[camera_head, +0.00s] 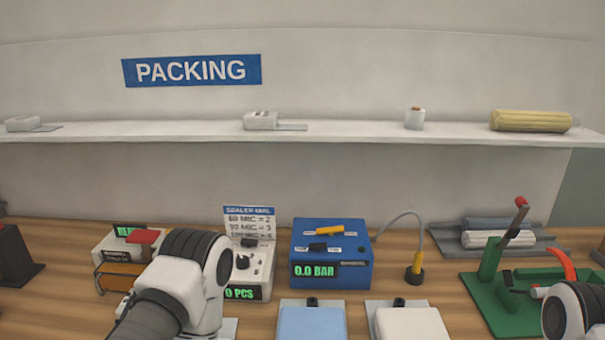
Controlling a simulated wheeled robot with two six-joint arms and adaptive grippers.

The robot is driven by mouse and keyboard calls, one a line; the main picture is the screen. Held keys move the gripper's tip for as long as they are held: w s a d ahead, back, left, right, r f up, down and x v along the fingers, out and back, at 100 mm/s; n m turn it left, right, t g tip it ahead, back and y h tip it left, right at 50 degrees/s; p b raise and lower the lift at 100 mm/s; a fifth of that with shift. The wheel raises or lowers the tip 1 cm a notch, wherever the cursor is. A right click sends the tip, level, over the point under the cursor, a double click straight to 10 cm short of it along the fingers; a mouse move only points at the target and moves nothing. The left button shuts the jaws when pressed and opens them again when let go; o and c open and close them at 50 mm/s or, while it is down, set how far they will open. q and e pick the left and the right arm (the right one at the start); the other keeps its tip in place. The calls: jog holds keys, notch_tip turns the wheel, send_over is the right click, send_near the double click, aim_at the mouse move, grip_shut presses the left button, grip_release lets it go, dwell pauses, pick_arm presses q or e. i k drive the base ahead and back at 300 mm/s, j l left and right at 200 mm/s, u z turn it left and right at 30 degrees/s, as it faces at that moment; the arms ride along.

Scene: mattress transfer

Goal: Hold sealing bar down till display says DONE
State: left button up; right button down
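The sealer (107,248) is a light box on the bench at the left. A red handle or bar part (143,236) shows on top, with an orange-brown strip along its front. Its green-lettered display (128,231) is partly covered, and only what looks like "RE" can be read. I cannot tell whether the bar is raised or down. My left arm stands in front of the sealer and hides its right part; its gripper is not visible. My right arm enters at the bottom right corner, with its gripper out of view.
A device (256,292) reading "0 PCS" stands right of my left arm, below a sealer settings card (249,222). A blue box (345,240) reads "0.0 BAR". Blue (311,322) and white (412,324) pads lie in front. A green lever press (490,272) stands at the right.

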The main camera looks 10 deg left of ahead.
aim_at(145, 237)
jog(key=u, duration=1.4)
jog(key=i+j, duration=0.1)
